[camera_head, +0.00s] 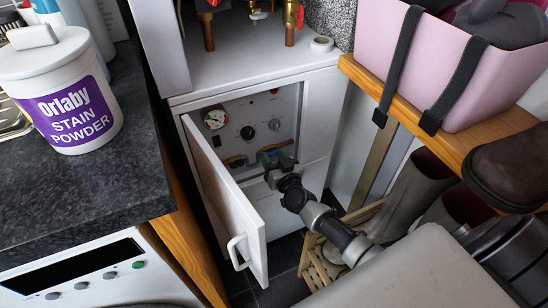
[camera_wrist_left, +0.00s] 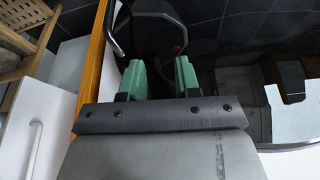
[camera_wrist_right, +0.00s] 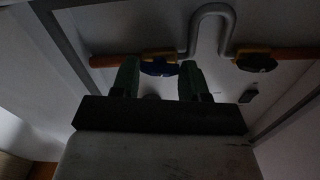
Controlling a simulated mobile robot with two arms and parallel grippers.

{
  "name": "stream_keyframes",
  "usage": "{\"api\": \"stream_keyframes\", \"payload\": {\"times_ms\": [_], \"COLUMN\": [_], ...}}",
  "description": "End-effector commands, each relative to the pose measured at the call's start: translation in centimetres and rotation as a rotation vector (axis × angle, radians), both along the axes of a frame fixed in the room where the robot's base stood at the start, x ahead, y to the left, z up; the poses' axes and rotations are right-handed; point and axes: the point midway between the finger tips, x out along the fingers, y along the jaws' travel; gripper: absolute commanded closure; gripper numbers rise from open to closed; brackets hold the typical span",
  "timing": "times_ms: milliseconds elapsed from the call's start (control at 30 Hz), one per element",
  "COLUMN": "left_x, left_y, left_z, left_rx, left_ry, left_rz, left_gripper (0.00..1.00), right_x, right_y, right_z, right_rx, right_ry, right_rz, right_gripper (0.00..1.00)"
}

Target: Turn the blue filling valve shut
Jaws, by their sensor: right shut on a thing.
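The blue filling valve (camera_wrist_right: 158,67) sits on a copper pipe with yellowish fittings in the right wrist view. My right gripper (camera_wrist_right: 159,75) has its green fingertips on either side of the blue handle and is shut on it. In the head view my right gripper (camera_head: 272,160) reaches into the open white boiler cabinet, low under the panel, and largely hides the valve. A second, dark valve handle (camera_wrist_right: 257,61) is on the pipe to the right, past a silver looped hose (camera_wrist_right: 212,12). My left gripper (camera_wrist_left: 160,78) is open and empty in the left wrist view.
The white cabinet door (camera_head: 222,195) hangs open left of my right arm. A dark worktop (camera_head: 90,185) is at left. A wooden shelf (camera_head: 480,125) with a pink crate (camera_head: 465,85) is at right, boots below.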

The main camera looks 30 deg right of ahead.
Motion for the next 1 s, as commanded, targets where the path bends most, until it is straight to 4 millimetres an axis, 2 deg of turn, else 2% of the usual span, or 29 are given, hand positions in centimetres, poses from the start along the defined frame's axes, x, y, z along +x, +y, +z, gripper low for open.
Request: {"api": "stream_keyframes", "payload": {"times_ms": [433,1000], "left_x": [0.0,0.0], "left_y": [0.0,0.0], "left_z": [0.0,-0.9], "left_rx": [0.0,0.0], "left_ry": [0.001,0.001], "left_rz": [0.0,0.0], "left_gripper": [0.68,0.68], "right_x": [-0.1,0.0], "right_y": [0.1,0.1], "right_z": [-0.1,-0.2], "right_rx": [0.409,0.953], "right_ry": [-0.021,-0.053], "right_rz": [-0.001,-0.001], "right_gripper": [0.79,0.79]}}
